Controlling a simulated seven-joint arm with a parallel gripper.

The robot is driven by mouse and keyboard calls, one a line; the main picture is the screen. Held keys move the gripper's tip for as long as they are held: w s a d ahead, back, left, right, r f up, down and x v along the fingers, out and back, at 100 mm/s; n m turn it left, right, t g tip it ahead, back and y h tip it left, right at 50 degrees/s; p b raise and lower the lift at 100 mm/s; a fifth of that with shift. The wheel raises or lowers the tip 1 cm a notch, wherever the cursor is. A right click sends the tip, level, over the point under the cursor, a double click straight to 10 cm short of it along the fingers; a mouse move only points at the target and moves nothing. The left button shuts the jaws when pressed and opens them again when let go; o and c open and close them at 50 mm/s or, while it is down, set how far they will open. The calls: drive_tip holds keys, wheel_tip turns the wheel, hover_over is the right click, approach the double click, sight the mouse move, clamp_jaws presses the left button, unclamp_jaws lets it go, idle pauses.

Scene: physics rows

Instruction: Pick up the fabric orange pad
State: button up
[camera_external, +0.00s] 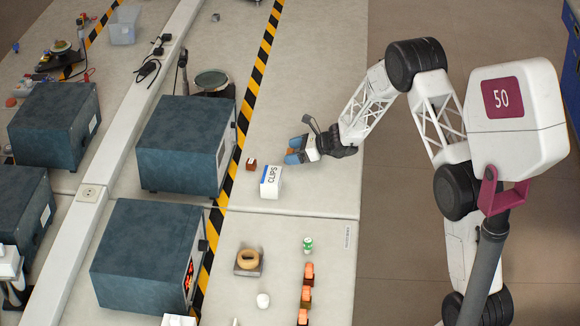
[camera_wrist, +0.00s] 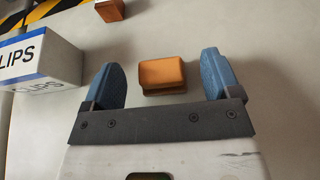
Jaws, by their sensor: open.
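The orange pad (camera_wrist: 162,74) is a small, rounded, soft-looking block lying on the pale bench in the wrist view. My gripper (camera_wrist: 162,82) is open, with one blue finger to the left of the pad and one to the right. The pad shows in the gap between the fingertips, and neither finger appears to touch it. In the external view my gripper (camera_external: 290,152) is low over the bench, and a bit of the orange pad (camera_external: 304,151) shows by its blue fingers, the rest being hidden.
A white CLIPS box (camera_external: 270,184) stands close by; it is left of my gripper in the wrist view (camera_wrist: 40,57). A small brown block (camera_external: 251,164) lies beyond it. Blue-grey machines (camera_external: 180,145) line the bench's left side. Several orange-topped items (camera_external: 306,295) stand at the front right.

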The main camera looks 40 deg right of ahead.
sight(290, 152)
drive_tip(key=shift+w+a+f, duration=0.25)
drive_tip(key=shift+w+a, duration=0.15)
drive_tip(key=shift+w, duration=0.05)
idle(0.3)
drive_tip(key=c, duration=1)
drive_tip(key=shift+r, duration=0.15)
drive_tip(key=shift+r, duration=1.8)
drive_tip(key=s, duration=0.5)
drive_tip(key=s+a, duration=0.1)
drive_tip(key=s, duration=0.4)
drive_tip(key=s+a+r, duration=0.1)
drive_tip(key=s, duration=0.5)
